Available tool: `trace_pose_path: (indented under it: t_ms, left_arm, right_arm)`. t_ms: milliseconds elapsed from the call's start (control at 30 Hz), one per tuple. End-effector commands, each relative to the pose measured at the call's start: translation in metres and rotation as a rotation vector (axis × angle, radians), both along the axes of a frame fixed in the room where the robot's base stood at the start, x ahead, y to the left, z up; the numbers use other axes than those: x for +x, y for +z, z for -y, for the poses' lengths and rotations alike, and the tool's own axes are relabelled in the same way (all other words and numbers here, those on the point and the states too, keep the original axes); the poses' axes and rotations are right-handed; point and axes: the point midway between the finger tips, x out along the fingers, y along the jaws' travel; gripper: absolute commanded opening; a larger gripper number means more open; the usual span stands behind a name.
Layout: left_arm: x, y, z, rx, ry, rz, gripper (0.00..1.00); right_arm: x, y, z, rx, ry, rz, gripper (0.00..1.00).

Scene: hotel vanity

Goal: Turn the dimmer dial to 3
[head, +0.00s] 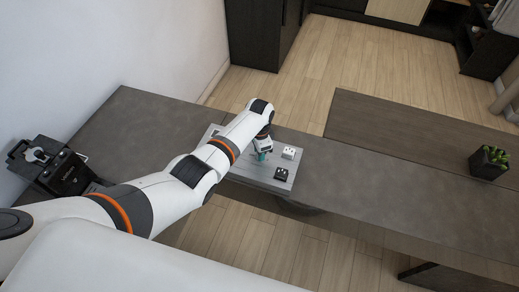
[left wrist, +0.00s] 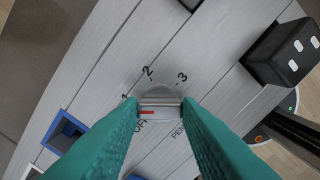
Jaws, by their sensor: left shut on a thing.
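My left gripper (head: 262,156) reaches down onto a grey panel (head: 300,166) in the head view. In the left wrist view, its teal fingertips (left wrist: 161,107) are shut on the dimmer dial (left wrist: 160,92), a grey knob with a red line on it. The labels 1, 2 and 3 are printed around the dial's upper side, with OFF below left and a partly hidden word at lower right. The red line lies at the dial's left side, near the 1 and OFF. In the head view the dial is hidden by the gripper. My right gripper is not in view.
A white block (head: 289,152) and a black block (head: 281,174) sit on the panel close to the gripper. A blue-framed part (left wrist: 66,132) shows at left in the wrist view. A black machine (head: 58,170) stands at left. A potted plant (head: 489,162) stands far right.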

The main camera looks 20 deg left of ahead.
Motion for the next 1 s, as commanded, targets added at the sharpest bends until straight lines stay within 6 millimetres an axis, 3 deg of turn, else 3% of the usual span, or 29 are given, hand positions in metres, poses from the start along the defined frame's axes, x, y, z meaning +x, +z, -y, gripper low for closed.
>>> trace_pose_path:
  t_ms: [1000]
  left_arm:
    - [0.0010,0.0001,0.0000,0.000,-0.965,0.003,0.08]
  right_arm:
    - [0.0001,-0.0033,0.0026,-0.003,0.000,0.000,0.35]
